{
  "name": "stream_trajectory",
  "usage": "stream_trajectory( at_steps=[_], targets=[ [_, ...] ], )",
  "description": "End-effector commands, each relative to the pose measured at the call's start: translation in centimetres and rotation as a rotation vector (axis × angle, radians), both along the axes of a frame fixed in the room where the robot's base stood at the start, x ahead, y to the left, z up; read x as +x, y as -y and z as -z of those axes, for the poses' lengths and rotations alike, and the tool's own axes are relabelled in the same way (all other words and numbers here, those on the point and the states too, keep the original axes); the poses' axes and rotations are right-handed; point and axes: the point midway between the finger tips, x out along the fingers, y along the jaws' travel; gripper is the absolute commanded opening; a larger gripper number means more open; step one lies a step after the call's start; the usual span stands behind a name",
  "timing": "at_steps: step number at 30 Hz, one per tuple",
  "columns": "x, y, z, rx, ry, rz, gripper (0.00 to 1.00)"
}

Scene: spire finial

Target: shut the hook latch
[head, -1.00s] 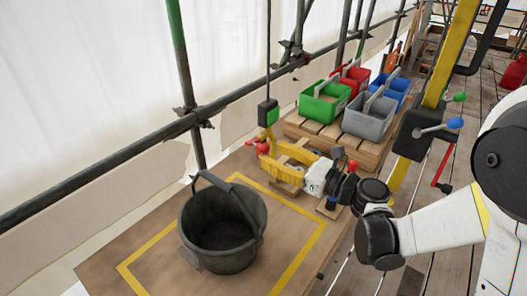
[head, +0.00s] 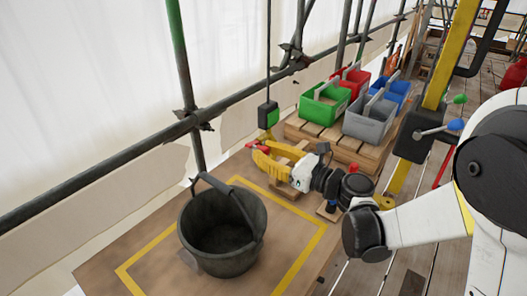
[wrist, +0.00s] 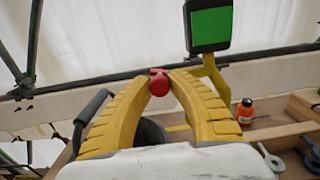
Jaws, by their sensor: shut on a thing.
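The yellow hook (head: 266,135) hangs on a cable below a black and green block (head: 268,114), above the back of the brown board. In the wrist view the block (wrist: 209,25) shows its green face, and the hook's yellow shank (wrist: 212,75) runs down behind my right finger. A round red knob (wrist: 158,83) sits between my two yellow fingertips. My gripper (head: 256,150) is shut on this knob, beside the hook. The hook's lower part and the latch arm are hidden by my fingers, so I cannot tell whether the latch is closed.
A black bucket (head: 222,235) with a raised handle stands in the yellow square on the board, in front of my gripper. Green (head: 325,104), red, blue and grey crates stand on a pallet behind. Scaffold poles (head: 110,160) run along the left.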

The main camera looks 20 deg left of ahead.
Motion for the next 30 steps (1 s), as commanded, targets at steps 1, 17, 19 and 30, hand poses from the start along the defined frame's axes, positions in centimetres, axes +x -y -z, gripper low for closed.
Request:
stream_trajectory(
  at_steps=[1, 17, 19, 30],
  targets=[
    [0.0, 0.0, 0.1, -0.002, 0.004, 0.0, 0.0],
    [0.0, 0.0, 1.4, -0.114, 0.272, 0.0, 0.0],
    [0.0, 0.0, 1.7, -0.139, 0.333, 0.0, 0.0],
    [0.5, 0.2, 3.0, -0.274, 0.659, 0.0, 0.0]
  ],
)
